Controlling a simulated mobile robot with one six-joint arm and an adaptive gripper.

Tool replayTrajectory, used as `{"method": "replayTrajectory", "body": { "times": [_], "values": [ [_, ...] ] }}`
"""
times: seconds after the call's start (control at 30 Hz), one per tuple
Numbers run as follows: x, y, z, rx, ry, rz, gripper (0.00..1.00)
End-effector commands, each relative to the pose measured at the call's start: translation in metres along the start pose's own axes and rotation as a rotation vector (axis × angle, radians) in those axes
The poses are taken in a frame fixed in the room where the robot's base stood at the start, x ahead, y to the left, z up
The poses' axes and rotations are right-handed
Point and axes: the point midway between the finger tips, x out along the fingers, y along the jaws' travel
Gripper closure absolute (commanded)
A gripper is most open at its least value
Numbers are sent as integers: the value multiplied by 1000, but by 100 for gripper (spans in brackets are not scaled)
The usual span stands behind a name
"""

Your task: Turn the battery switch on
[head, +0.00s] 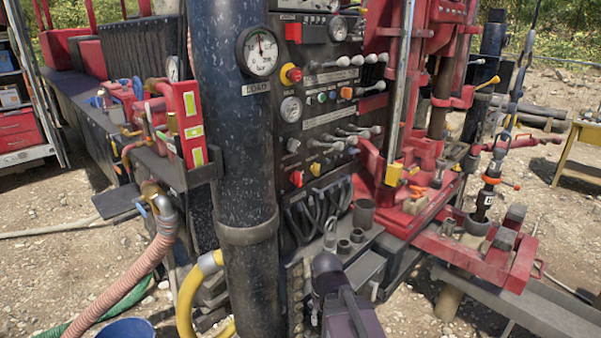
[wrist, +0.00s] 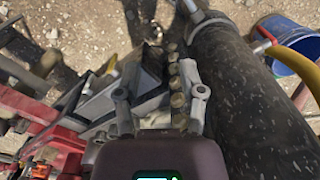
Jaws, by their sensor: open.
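No part is clearly labelled as the battery switch, and I cannot tell which control it is. On the dark control panel in the head view, a red knob on a yellow base (head: 291,74) sits at the upper left. A smaller red knob (head: 297,178) and a yellow knob (head: 315,169) sit near the panel's lower edge. My gripper (wrist: 155,88) shows in the wrist view with its two grey fingers spread apart and nothing between them. It points down past the dark column, and no panel knob is between its fingers.
A thick dark column (head: 245,190) with a gauge (head: 258,52) stands left of the panel. Several levers (head: 345,62) stick out from the panel. A yellow hose (head: 188,295) and a blue bucket (head: 125,330) are at lower left. Red drill machinery (head: 430,170) stands at right.

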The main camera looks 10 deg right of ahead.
Motion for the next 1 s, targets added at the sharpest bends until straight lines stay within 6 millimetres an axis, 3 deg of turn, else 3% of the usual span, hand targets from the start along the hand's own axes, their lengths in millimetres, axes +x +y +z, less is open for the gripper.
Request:
{"method": "replayTrajectory", "body": {
  "times": [0.37, 0.57, 0.77, 1.0],
  "values": [
    [-1, 0, -2, -5, 3, -5, 49],
    [-14, -2, -27, -56, 45, -67, 49],
    [-47, -8, -87, -196, 178, -211, 49],
    [-117, -2, -191, -394, 489, -384, 49]
  ]
}}
